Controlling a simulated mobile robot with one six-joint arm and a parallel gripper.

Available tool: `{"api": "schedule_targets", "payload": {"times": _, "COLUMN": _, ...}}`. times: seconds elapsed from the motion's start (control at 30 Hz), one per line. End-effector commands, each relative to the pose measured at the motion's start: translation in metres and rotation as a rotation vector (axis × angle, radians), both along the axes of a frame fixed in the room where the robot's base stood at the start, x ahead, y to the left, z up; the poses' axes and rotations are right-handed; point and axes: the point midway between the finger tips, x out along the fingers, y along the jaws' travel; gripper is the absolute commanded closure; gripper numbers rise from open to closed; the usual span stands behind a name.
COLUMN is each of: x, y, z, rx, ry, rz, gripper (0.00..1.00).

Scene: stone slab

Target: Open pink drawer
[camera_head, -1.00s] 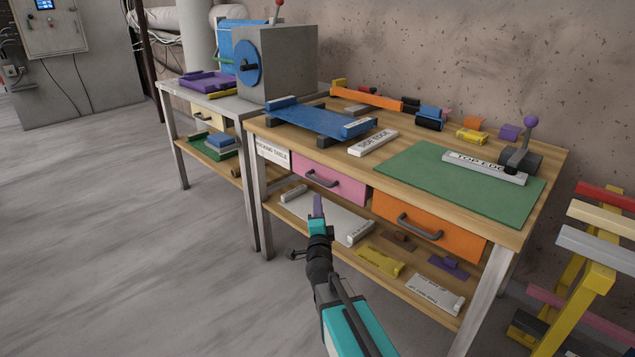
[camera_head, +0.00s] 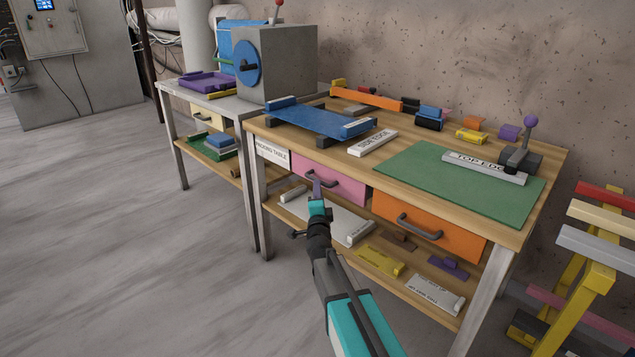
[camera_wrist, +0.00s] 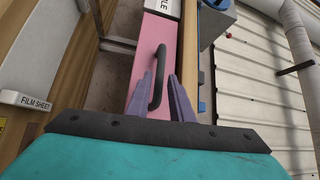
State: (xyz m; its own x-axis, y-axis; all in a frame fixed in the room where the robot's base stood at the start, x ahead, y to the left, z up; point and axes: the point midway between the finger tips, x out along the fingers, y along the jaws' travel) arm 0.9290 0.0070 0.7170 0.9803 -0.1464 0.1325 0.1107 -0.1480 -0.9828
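The pink drawer (camera_head: 340,186) sits closed under the tabletop of the wooden table, left of the orange drawer. Its dark curved handle (camera_wrist: 158,78) shows in the wrist view. My gripper (camera_head: 317,186) is in front of the pink drawer at the handle's height. In the wrist view my gripper's purple fingers (camera_wrist: 166,92) are apart, one on each side of the handle's near end. I cannot tell whether they touch the handle. In the head view the fingers hide part of the handle.
The orange drawer (camera_head: 428,223) is to the right. The lower shelf holds a yellow block (camera_head: 380,262) and several labelled pieces. The tabletop (camera_head: 385,165) carries a blue tray (camera_head: 310,119) and a green mat (camera_head: 440,182). The floor on the left is clear.

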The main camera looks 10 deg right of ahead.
Motion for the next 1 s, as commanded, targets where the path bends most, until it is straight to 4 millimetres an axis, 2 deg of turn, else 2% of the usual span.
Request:
{"api": "schedule_targets", "payload": {"times": 0.1, "x": 0.013, "y": -0.002, "z": 0.001, "rx": 0.000, "ry": 0.000, "rz": 0.000, "gripper": 0.80}}
{"api": "schedule_targets", "payload": {"times": 0.6, "x": 0.052, "y": -0.006, "z": 0.006, "rx": 0.000, "ry": 0.000, "rz": 0.001, "gripper": 0.80}}
{"api": "schedule_targets", "payload": {"times": 1.0, "x": 0.059, "y": -0.007, "z": 0.008, "rx": 0.000, "ry": 0.000, "rz": 0.002, "gripper": 0.80}}
